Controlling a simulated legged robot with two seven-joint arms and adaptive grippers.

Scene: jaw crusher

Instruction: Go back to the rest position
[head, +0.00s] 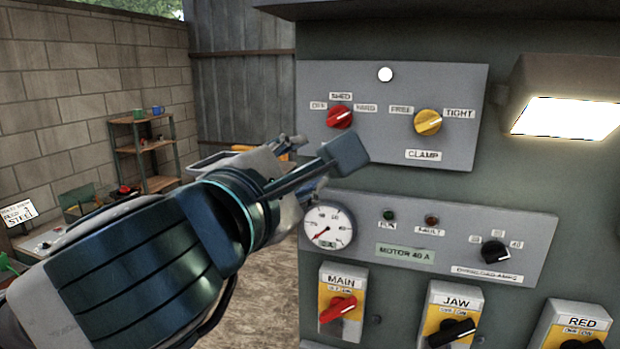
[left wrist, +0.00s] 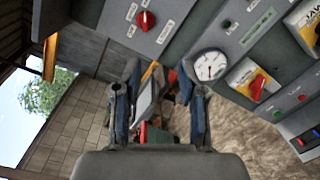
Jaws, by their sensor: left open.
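My left gripper (head: 318,165) reaches in from the left of the head view, in front of the control cabinet. Its fingers are apart, with nothing between them touching both. In the left wrist view the open gripper (left wrist: 160,95) shows both fingers spread. The fingertips are close to the lower left of the upper panel (head: 460,85) and just above the pressure gauge (head: 329,228). I cannot tell whether a finger touches the cabinet. The red knob (head: 340,116) and yellow CLAMP knob (head: 428,122) are clear of the gripper. My right gripper is not in view.
Below are the black amps knob (head: 496,252), the red MAIN switch (head: 338,308) and the black JAW switch (head: 451,332). A lit lamp (head: 565,117) juts out at right. A shelf (head: 145,150) stands against the block wall behind. Open floor lies left of the cabinet.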

